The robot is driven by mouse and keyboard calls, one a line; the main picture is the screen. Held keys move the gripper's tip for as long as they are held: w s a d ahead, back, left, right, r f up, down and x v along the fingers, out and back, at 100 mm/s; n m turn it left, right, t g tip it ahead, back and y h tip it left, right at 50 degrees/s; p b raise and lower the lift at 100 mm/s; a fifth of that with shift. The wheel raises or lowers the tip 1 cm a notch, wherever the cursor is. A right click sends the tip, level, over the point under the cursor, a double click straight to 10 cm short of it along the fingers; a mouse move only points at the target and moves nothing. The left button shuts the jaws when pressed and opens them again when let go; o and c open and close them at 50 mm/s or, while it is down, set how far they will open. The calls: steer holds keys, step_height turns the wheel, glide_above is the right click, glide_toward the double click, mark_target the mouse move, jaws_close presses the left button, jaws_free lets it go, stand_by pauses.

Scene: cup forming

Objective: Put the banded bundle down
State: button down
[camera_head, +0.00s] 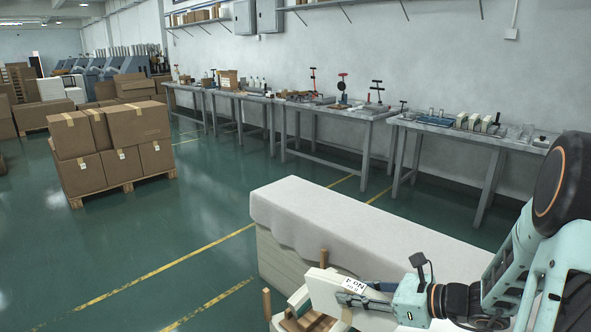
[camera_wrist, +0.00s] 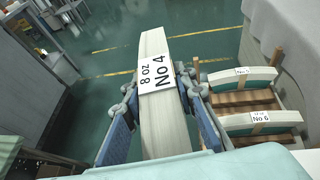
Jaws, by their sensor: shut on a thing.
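The banded bundle is a curved white stack of blanks with a white band reading "8 oz No 4". In the wrist view the bundle (camera_wrist: 153,48) stands on edge between the blue pads of my gripper (camera_wrist: 160,118), which is shut on it. In the head view the bundle (camera_head: 322,290) is at the bottom, with my gripper (camera_head: 368,292) at its right side. It is held above or beside a wooden rack (camera_wrist: 240,98); the head view does not show whether they touch. The rack holds other banded bundles, one labelled No 6 (camera_wrist: 262,128); its posts (camera_head: 267,303) show in the head view.
A long block under a white cover (camera_head: 350,215) stands just behind the bundle. Workbenches (camera_head: 340,110) with tools line the wall. A pallet of cardboard boxes (camera_head: 110,150) stands at the left. Green floor with yellow lines is clear at the lower left.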

step_height(320, 180, up, 17)
steer(key=p, duration=2.1)
steer(key=shift+r, duration=0.15)
